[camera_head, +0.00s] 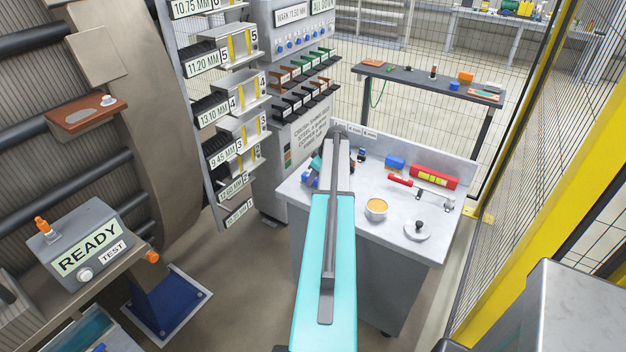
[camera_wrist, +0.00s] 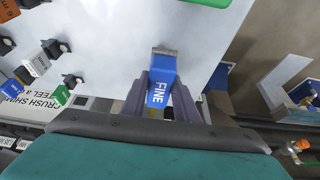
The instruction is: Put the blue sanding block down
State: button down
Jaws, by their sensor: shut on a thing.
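In the wrist view the blue sanding block (camera_wrist: 158,92), marked FINE, sits between the two dark fingers of my gripper (camera_wrist: 161,88). The gripper is shut on it, and a grey-brown end of the block sticks out beyond the fingers. A pale flat surface (camera_wrist: 120,35) lies behind the block. I cannot tell whether the block touches it. In the head view my teal arm reaches to the left end of the white-topped bench (camera_head: 345,200) and hides part of it. A bit of blue (camera_head: 310,179) shows beside the arm there; I cannot tell whether it is the held block.
On the bench stand another blue block (camera_head: 395,162), a red box (camera_head: 434,177), a red-handled tool (camera_head: 402,181), an orange-filled cup (camera_head: 376,209) and a round grey lid (camera_head: 417,229). Shim racks (camera_head: 235,110) stand to the left.

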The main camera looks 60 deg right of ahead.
jog(key=shift+f, duration=0.55)
jog(key=shift+f, duration=0.15)
jog(key=c, duration=1.4)
grip_release()
jog(key=shift+r, duration=0.25)
jog(key=shift+b+v, duration=1.6)
jog(key=shift+v, duration=4.3)
